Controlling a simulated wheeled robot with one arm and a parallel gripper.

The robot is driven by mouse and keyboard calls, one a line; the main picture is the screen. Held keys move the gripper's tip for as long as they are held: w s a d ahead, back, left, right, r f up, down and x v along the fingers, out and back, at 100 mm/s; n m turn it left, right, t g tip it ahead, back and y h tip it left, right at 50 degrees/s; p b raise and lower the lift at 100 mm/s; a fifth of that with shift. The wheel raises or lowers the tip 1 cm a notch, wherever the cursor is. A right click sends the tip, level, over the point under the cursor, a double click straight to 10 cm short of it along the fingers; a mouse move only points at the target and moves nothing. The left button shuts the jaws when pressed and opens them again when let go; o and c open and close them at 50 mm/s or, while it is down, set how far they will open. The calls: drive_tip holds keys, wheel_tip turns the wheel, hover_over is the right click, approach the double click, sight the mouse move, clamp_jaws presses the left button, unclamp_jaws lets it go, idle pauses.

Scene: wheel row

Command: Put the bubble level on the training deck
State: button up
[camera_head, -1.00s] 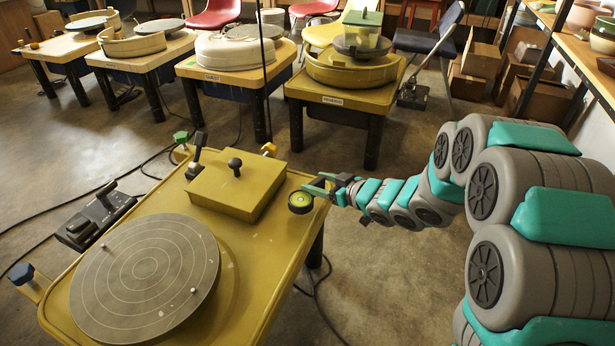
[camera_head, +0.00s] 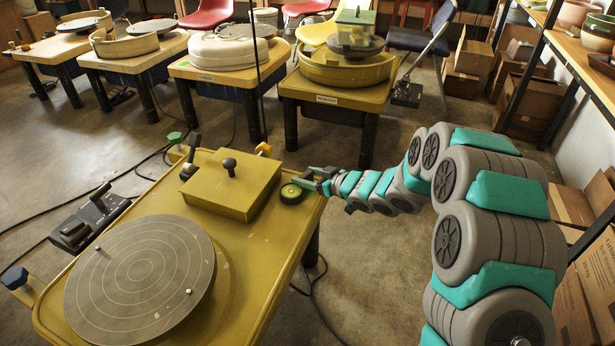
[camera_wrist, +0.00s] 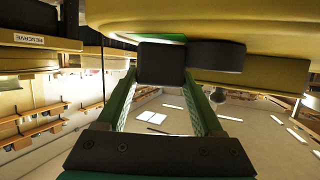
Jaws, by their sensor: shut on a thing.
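The bubble level (camera_head: 291,194) is a small round black disc with a green-yellow face. My gripper (camera_head: 303,184) is shut on it, over the right edge of the near yellow table, just right of the box-shaped yellow housing. I cannot tell whether the level touches the table. In the wrist view my green fingers (camera_wrist: 162,85) close around a dark block, with the yellow table surface above it in the picture. The near wheel's round grey deck (camera_head: 140,280), with pale rings and two small pins, is at lower left. No label naming it the training deck is readable.
The yellow housing (camera_head: 232,184) with a black knob stands between the level and the back of the deck. A black pedal (camera_head: 88,218) lies on the floor at left. The deck is otherwise clear.

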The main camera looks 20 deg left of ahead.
drive_tip(key=shift+f, duration=0.1)
drive_tip(key=o, duration=1.4)
drive_tip(key=shift+o, duration=0.2)
drive_tip(key=shift+d+r, duration=0.2)
drive_tip(key=v, duration=1.1)
drive_tip(key=shift+s+d, duration=0.25)
